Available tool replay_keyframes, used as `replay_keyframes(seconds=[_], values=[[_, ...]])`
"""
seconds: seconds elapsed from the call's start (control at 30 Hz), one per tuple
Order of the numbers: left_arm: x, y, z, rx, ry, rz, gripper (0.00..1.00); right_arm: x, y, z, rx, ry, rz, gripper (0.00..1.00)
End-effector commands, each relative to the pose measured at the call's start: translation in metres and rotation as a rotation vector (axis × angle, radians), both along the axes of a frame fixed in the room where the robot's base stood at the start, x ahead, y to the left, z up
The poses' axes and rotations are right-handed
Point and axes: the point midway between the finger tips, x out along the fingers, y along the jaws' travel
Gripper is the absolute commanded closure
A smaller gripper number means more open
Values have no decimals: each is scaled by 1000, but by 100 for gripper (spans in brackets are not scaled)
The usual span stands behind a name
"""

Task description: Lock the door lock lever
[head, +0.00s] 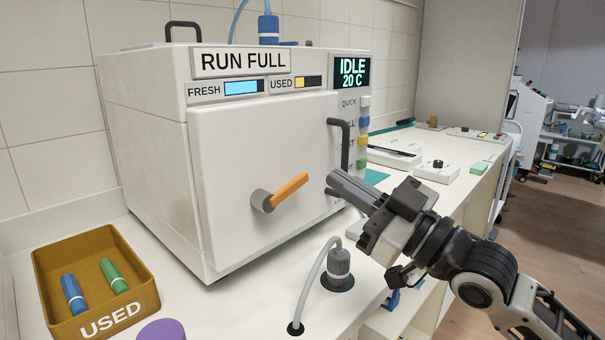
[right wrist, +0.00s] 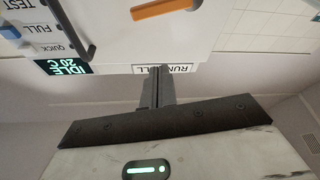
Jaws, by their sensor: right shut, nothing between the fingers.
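The door lock lever (head: 289,188) is orange and sits on a round grey hub (head: 263,201) on the front of the white machine's door (head: 230,150). It slants up to the right. Its orange bar also shows at the top edge of the right wrist view (right wrist: 165,9), partly cut off. My right gripper (head: 333,186) is to the right of the lever's free end, apart from it, with its fingers shut and empty. The shut fingers also show in the right wrist view (right wrist: 157,72). My left gripper is not in view.
A black door handle (head: 344,145) and several coloured buttons (head: 364,120) are right of the lever. A display (head: 352,72) reads IDLE 20 C. A brown USED tray (head: 95,270) holds blue and green cylinders. A grey hose fitting (head: 338,268) stands on the counter below.

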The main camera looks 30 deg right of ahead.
Motion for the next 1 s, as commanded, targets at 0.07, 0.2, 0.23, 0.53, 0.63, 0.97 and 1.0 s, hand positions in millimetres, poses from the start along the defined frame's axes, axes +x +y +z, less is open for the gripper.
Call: replay_keyframes(seconds=[0.07,0.2,0.23,0.53,0.63,0.97,1.0], values=[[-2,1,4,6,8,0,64,10,5,8,3,-3,2,100],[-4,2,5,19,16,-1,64,28,13,15,3,-2,1,100],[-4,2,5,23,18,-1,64,33,15,16,4,-2,1,100],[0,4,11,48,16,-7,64,71,32,29,2,1,0,100],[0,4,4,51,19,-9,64,73,30,11,-3,10,0,100],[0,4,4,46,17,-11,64,75,23,-13,-2,6,-1,100],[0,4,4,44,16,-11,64,75,23,-14,-2,5,0,100]])
